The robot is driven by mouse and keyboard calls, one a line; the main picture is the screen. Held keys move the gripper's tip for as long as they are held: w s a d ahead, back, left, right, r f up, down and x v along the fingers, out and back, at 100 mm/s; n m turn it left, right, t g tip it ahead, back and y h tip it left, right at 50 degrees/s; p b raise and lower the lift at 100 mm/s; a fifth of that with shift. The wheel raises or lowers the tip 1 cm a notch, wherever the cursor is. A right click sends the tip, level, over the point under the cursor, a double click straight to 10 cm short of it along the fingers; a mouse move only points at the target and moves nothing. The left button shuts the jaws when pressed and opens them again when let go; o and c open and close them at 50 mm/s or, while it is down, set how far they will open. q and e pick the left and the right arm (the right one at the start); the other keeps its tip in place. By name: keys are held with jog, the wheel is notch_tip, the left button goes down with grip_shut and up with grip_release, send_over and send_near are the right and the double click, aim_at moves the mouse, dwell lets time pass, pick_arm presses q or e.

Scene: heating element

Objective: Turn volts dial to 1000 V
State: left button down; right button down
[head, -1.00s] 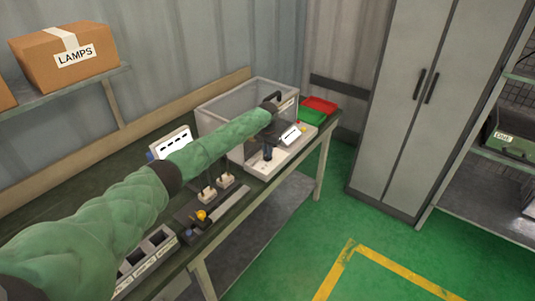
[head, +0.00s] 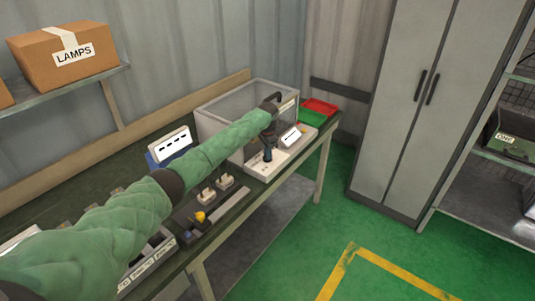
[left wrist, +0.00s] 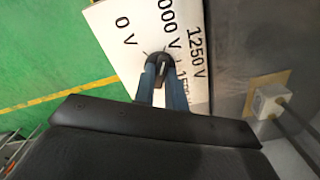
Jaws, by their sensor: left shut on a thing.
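The volts dial (left wrist: 158,58) shows in the left wrist view as a dark knob on a white panel (left wrist: 118,22). Labels "0 V", a partly cut "000 V" and "1250 V" are printed around it, and a further label is mostly hidden behind a finger. My left gripper (left wrist: 163,72) is shut on the dial, with its blue fingers on either side. Which label the dial points to cannot be told. In the head view my left gripper (head: 268,155) is at the white panel (head: 256,171). My right gripper is not in view.
A clear-sided box (head: 222,110) stands behind the panel, beside my arm. A white sloped display (head: 291,137) is just right of the gripper. Green (head: 312,118) and red (head: 321,106) trays lie at the bench's far end. A yellow knob (head: 200,216) is nearer. The green floor is open.

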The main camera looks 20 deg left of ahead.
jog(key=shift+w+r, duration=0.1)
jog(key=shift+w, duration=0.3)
pick_arm(q)
jog(key=c, duration=1.5)
grip_release()
jog(key=shift+c, duration=0.2)
jog(key=shift+o, duration=0.5)
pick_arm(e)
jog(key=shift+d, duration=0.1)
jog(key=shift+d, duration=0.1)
